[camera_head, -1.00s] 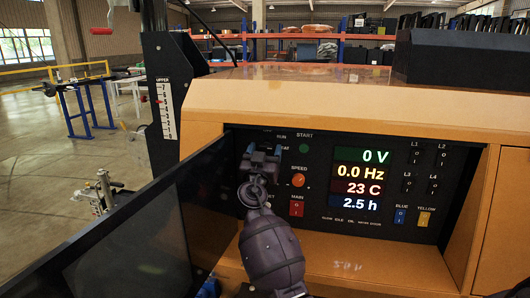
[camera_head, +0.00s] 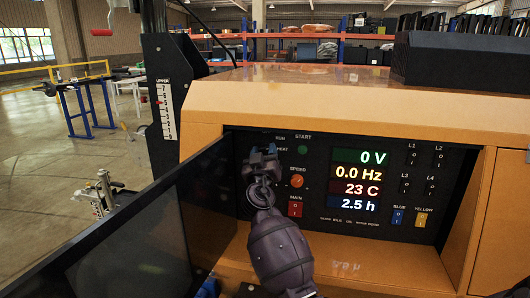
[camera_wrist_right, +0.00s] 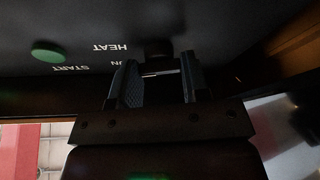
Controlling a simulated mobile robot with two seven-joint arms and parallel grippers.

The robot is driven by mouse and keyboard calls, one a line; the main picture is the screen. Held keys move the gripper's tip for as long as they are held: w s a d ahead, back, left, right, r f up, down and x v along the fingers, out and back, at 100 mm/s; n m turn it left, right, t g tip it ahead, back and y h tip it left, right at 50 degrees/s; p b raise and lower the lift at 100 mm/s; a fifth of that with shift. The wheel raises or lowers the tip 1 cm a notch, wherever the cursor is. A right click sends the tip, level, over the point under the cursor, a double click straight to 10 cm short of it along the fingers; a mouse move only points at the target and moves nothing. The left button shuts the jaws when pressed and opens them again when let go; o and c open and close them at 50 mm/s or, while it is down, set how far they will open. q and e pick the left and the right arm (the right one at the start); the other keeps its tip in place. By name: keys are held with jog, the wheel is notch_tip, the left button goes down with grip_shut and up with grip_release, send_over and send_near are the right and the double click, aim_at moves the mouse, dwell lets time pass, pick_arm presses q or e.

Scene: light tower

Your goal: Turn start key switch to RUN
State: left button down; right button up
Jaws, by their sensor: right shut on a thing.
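My right gripper (camera_head: 263,156) is at the upper left of the black control panel. It covers the start key switch in the head view, beside the RUN and HEAT labels. In the right wrist view the fingers (camera_wrist_right: 158,80) are around a thin, light key piece (camera_wrist_right: 160,73) in front of a dark round switch body (camera_wrist_right: 156,49). The gripper is shut on the key. The key's exact angle is hard to tell in the dark. My left gripper is not in view.
A green START button (camera_head: 303,150) is right of the gripper. An orange SPEED knob (camera_head: 297,181) and red MAIN switch (camera_head: 295,209) are below it. A lit display (camera_head: 358,180) shows 0 V. The open dark door (camera_head: 135,230) stands close on the left.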

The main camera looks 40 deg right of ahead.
jog(key=n+y, duration=0.1)
jog(key=n+p, duration=0.1)
jog(key=n, duration=0.1)
jog(key=shift+s+d+r+n+t+y+p, duration=0.1)
jog(key=shift+r+n+t+y+p, duration=0.2)
jog(key=shift+t+y, duration=0.1)
jog(key=shift+n+y+p, duration=0.6)
jog(key=shift+n+p, duration=0.2)
jog(key=shift+n, duration=0.4)
jog(key=shift+f+n+p, duration=0.2)
jog(key=shift+n+p, duration=0.2)
jog(key=shift+n, duration=0.2)
jog(key=shift+f+t+y, duration=0.1)
jog(key=shift+t+y, duration=0.2)
jog(key=o, duration=0.9)
jog(key=shift+b+v, duration=0.3)
jog(key=shift+v, duration=5.15)
